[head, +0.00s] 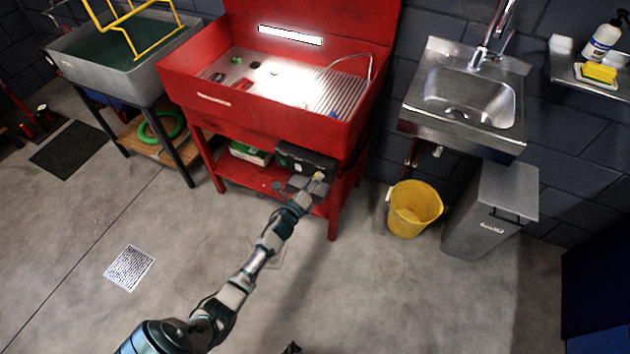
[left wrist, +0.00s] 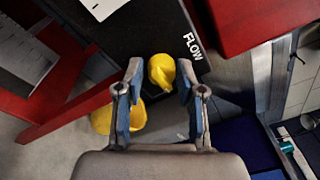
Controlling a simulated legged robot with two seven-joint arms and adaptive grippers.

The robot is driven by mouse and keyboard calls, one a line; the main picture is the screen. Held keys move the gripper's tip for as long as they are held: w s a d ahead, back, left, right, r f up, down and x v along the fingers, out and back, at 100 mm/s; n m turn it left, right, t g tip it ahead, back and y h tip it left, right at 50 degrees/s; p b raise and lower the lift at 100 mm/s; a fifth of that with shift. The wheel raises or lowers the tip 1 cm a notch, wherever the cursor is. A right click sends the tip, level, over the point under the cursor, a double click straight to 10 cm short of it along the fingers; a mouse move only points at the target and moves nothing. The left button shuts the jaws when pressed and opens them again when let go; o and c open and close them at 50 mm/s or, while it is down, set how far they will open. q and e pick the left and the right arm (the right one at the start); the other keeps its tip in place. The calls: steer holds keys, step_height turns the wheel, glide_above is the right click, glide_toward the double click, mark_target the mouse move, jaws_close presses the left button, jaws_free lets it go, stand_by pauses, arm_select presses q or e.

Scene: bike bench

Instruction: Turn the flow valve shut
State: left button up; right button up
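The flow valve is a yellow knob with a short pointed lever (left wrist: 161,71), on a dark box marked FLOW. In the head view the knob (head: 319,176) is a small yellow spot at the box's right end, under the red basin. My left gripper (head: 308,188) is right at it. In the left wrist view my left gripper (left wrist: 160,82) is open, with one finger on each side of the knob. A gap shows on the left; the lever reaches close to the right finger, and I cannot tell whether they touch. A small dark piece at the head view's bottom edge may be my right gripper.
The dark box (head: 300,158) hangs under the red wash basin (head: 265,115), near a red leg (head: 334,213). A yellow bucket (head: 414,210) and a grey bin (head: 487,215) stand to the right, below a steel sink (head: 468,97).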

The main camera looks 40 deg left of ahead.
arm_select(q)
jaws_close()
